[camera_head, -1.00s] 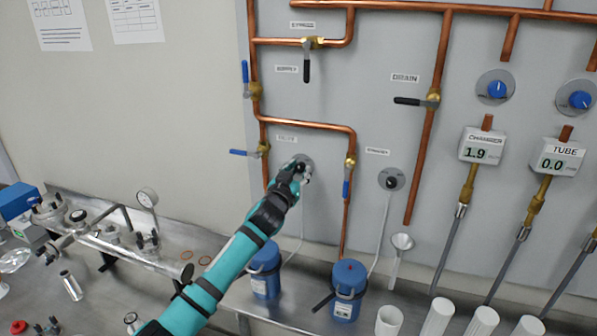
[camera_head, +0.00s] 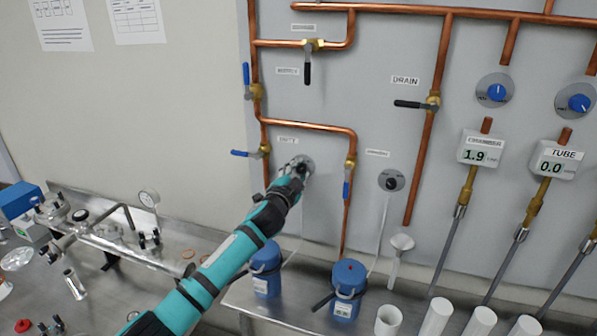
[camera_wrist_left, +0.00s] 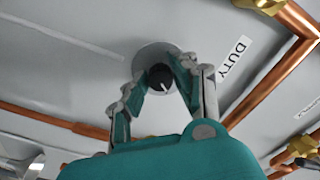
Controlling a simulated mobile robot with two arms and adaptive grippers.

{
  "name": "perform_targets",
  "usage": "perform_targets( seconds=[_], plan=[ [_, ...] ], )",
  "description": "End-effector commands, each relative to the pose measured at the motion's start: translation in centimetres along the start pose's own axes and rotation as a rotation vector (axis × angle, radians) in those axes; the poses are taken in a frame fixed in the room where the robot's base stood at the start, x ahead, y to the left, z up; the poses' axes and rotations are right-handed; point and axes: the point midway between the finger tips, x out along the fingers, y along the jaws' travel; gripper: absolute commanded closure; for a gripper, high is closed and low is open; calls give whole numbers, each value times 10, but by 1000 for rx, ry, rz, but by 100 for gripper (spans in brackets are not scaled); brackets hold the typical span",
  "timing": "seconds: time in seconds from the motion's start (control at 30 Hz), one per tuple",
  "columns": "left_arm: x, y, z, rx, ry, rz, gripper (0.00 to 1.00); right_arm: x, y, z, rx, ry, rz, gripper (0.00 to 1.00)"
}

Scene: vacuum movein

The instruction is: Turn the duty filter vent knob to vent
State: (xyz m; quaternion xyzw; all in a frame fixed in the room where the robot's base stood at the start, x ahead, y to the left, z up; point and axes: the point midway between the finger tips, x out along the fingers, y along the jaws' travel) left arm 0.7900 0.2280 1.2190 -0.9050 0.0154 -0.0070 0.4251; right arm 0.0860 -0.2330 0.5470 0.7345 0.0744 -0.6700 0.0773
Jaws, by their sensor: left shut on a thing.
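The duty filter vent knob (camera_wrist_left: 161,77) is black with a white pointer mark, on a round grey plate (camera_wrist_left: 150,58) on the wall panel. A "DUTY" label (camera_wrist_left: 234,57) is beside it in the left wrist view. My left gripper (camera_wrist_left: 159,86) has its fingers on either side of the knob and is shut on it. In the head view my left gripper (camera_head: 302,168) covers the knob, and only part of the plate shows. I cannot read the markings on the plate. My right gripper is not in view.
A second black knob (camera_head: 391,180) is on the panel to the right. Copper pipes with blue-handled (camera_head: 246,154) and black-handled valves run around the left gripper.

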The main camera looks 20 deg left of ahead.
Motion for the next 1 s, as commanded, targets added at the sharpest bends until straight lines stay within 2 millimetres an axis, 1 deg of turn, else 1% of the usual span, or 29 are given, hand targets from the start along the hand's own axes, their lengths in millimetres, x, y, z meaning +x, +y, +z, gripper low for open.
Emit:
perform_targets(
  seconds=[0.1,0.3,0.8,0.83,0.9,1.0],
  plan=[
    [0,0,0,54,0,0,100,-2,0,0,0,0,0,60],
    [0,0,0,105,0,1,100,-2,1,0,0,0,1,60],
    [0,1,0,122,0,1,100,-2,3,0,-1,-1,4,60],
    [0,1,0,122,0,1,71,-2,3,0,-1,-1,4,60],
    [0,1,0,121,0,1,61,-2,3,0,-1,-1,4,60],
    [0,1,0,120,0,1,51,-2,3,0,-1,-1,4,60]
  ],
)
